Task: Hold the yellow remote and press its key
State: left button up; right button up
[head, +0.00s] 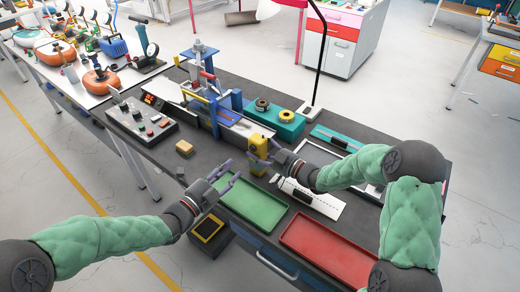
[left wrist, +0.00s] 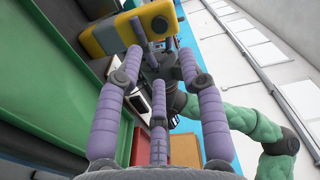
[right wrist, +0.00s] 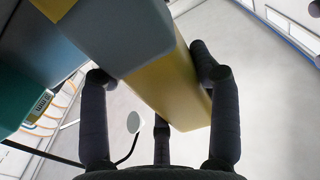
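The yellow remote (head: 258,142) is a boxy yellow body with grey parts, held above the worktable. My right gripper (head: 266,156) is shut on it from the right. In the right wrist view, the yellow and grey body (right wrist: 168,85) sits between the dark fingers. My left gripper (head: 230,177) is open and empty, lower and to the left of the remote. In the left wrist view the remote (left wrist: 128,34) is at the top, beyond the purple fingers, with a small dark round spot near its right end. I cannot tell whether that spot is the key.
A green tray (head: 254,206) lies below the grippers and a red tray (head: 326,248) lies to its right. A control box (head: 143,122), a blue press stand (head: 207,90), a teal block (head: 278,124) and a small tan block (head: 184,147) stand around them.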

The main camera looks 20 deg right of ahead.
pick_arm(q)
grip_shut()
dwell(1.1)
